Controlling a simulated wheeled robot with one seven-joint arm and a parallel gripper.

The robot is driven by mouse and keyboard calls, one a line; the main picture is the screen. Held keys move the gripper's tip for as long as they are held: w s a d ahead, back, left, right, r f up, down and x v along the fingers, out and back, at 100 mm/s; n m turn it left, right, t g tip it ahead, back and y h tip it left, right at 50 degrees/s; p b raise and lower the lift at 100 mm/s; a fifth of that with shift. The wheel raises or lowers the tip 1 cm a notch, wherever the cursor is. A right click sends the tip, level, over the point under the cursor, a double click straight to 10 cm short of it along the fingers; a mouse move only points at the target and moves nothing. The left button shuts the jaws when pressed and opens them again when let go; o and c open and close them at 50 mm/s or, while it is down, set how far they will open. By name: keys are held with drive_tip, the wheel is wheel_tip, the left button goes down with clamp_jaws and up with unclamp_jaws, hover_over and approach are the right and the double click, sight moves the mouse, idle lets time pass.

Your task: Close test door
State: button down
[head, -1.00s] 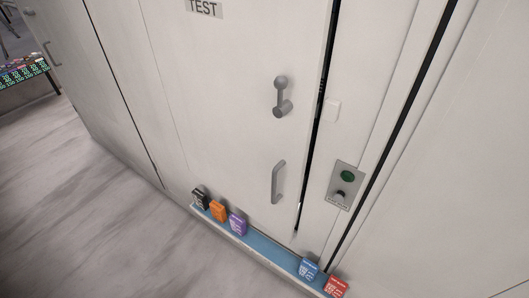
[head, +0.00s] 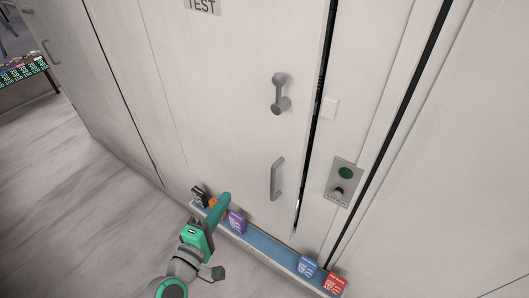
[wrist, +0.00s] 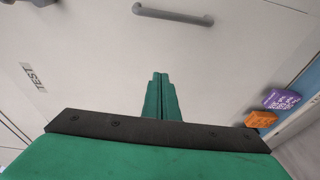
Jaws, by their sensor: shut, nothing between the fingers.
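The white test door (head: 215,100) fills the middle of the head view, with a TEST label (head: 202,5) at the top. A dark gap runs along its right edge. It carries a grey knob-ended latch (head: 280,94) and, lower, a grey bar handle (head: 277,180). My green gripper (head: 225,198) is in front of the door's lower part, left of and below the bar handle. In the wrist view, the shut, empty fingers (wrist: 160,78) point toward the door face, apart from the bar handle (wrist: 174,14) at the top. The TEST label (wrist: 33,76) is at left.
A blue ledge (head: 262,247) runs along the door's foot. It holds a purple box (head: 237,222), a blue box (head: 307,265), a red box (head: 335,284), and others partly hidden by my gripper. A panel with a green button (head: 345,173) is right of the door. Open floor lies left.

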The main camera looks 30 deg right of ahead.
wheel_tip(320, 180, up, 8)
drive_tip(key=s+d+m+g+h, duration=0.1)
drive_tip(key=d+m+g+h, duration=0.1)
drive_tip(key=m+g+h, duration=0.15)
drive_tip(key=g, duration=0.1)
approach(272, 145)
drive_tip(key=x, duration=0.6)
drive_tip(key=shift+d, duration=0.25)
